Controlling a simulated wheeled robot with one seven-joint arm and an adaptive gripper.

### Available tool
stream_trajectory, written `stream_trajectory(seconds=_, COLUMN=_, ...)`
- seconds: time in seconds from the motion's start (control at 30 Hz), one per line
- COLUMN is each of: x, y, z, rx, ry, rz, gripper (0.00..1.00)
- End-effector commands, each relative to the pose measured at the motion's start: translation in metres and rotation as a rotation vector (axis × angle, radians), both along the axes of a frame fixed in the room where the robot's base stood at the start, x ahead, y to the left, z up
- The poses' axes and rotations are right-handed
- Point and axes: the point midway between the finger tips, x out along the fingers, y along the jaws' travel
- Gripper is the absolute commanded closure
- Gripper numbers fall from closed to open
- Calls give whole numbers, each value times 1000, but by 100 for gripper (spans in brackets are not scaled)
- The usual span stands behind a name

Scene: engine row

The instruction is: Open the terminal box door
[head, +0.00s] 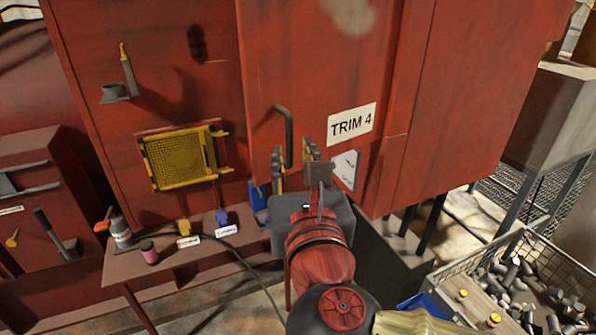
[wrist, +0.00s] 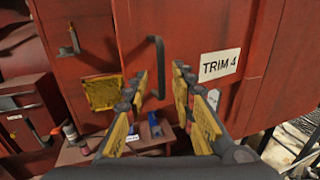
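The terminal box door (head: 320,70) is a red panel with a "TRIM 4" label (head: 351,123); it appears closed. It also shows in the wrist view (wrist: 200,35). A dark vertical bar handle (head: 289,135) stands on its lower left part; in the wrist view the handle (wrist: 157,65) shows between my fingers, beyond them.
A yellow grille (head: 183,158) and a lever (head: 127,70) are on the red cabinet to the left. A ledge below holds a bottle (head: 121,234), a pink-topped can (head: 149,252) and tagged items. A wire basket of metal parts (head: 520,285) stands at lower right.

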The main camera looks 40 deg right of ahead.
Motion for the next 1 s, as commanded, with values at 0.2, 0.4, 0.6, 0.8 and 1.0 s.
stream_trajectory(seconds=0.2, x=-8, y=7, z=0, rx=0, ry=0, rz=7, gripper=75)
stream_trajectory(seconds=0.4, x=-15, y=11, z=0, rx=1, ry=1, rz=6, gripper=75)
stream_trajectory(seconds=0.6, x=-21, y=15, z=0, rx=0, ry=0, rz=5, gripper=75)
stream_trajectory(seconds=0.8, x=-28, y=19, z=0, rx=0, ry=0, rz=5, gripper=75)
stream_trajectory(seconds=1.0, x=-32, y=21, z=0, rx=0, ry=0, rz=4, gripper=75)
